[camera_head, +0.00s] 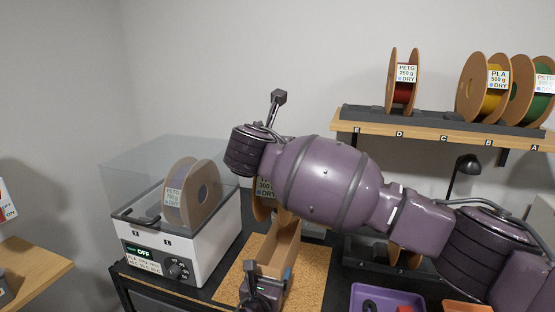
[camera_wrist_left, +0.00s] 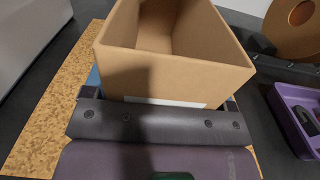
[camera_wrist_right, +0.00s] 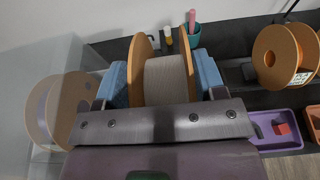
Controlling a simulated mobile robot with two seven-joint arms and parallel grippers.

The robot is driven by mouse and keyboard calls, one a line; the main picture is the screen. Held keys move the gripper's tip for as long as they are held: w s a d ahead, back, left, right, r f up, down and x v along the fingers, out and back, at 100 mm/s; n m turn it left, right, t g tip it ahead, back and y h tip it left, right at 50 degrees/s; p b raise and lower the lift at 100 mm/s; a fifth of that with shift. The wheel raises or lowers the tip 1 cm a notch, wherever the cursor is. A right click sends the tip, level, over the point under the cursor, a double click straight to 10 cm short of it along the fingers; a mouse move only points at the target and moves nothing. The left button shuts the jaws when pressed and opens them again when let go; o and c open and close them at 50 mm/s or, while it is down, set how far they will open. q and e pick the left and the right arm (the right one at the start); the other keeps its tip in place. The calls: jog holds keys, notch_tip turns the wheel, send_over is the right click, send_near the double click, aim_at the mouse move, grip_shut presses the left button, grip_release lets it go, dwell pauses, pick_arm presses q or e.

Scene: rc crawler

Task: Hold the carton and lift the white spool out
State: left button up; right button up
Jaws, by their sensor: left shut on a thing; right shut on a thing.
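The open-topped cardboard carton (camera_head: 279,252) stands on a cork mat on the table. My left gripper (camera_head: 268,280) is shut on its near end; in the left wrist view the carton (camera_wrist_left: 175,78) lies between the fingers, and what shows of its inside looks empty. The white spool (camera_wrist_right: 165,80), with brown cardboard flanges, sits between the blue pads of my right gripper (camera_wrist_right: 162,88), which is shut on it. In the head view the spool (camera_head: 264,207) appears just above the carton's far end, partly hidden by my right arm. Its label is partly covered.
A white dryer box (camera_head: 188,245) with a clear raised lid and a spool (camera_head: 192,195) stands at left. A wall shelf (camera_head: 450,128) holds several spools. A purple tray (camera_head: 386,299) is at front right. The cork mat (camera_head: 312,275) is bare beside the carton.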

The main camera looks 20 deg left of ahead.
jog(key=shift+r, duration=0.15)
pick_arm(q)
jog(key=o, duration=0.9)
jog(key=shift+c, duration=0.2)
